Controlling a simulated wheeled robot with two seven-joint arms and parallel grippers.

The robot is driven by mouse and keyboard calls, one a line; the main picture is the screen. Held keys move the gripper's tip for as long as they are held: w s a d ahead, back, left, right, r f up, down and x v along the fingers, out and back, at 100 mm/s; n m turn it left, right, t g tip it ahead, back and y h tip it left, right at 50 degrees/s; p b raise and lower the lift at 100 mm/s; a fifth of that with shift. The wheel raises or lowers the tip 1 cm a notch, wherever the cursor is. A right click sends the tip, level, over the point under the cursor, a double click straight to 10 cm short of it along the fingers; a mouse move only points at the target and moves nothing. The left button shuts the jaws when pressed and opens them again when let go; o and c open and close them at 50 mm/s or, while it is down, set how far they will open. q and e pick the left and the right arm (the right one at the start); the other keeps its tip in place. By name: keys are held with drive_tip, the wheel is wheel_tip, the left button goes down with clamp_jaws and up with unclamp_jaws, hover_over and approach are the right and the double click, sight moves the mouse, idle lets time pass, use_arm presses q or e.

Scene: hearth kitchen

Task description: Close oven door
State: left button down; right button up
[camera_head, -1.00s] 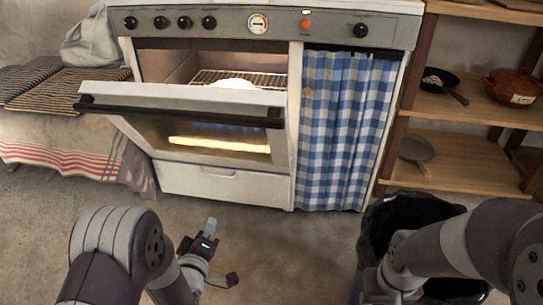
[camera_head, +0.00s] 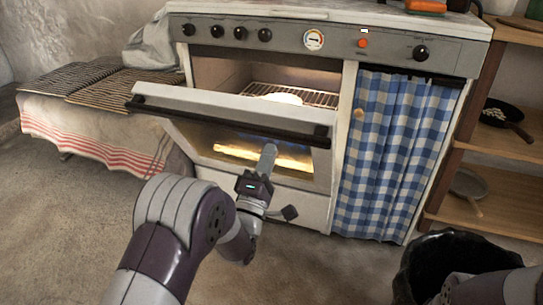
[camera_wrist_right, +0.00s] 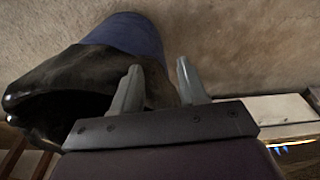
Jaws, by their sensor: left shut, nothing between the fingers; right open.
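The white oven (camera_head: 312,22) stands ahead in the head view. Its oven door (camera_head: 222,103) hangs partly open, tilted out from the top, with a black handle bar (camera_head: 230,122) across it. Inside are a lit cavity, a wire rack and a pale round item (camera_head: 284,98). My left gripper (camera_head: 267,158) is shut and empty, its fingertips in front of the door's lower glass; I cannot tell whether they touch it. My right gripper is outside the head view; in the right wrist view it (camera_wrist_right: 158,85) is open and empty beside a black bin.
A black-lined bin (camera_head: 450,262) stands at the lower right near my right arm. A blue checked curtain (camera_head: 392,155) hangs right of the oven, then wooden shelves with pans (camera_head: 505,115). A cloth-covered bench with racks (camera_head: 95,88) is at left.

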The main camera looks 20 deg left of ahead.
use_arm(q)
drive_tip(key=shift+b+x, duration=0.3)
drive_tip(key=shift+x, duration=0.75)
use_arm(e)
drive_tip(key=shift+f, duration=0.55)
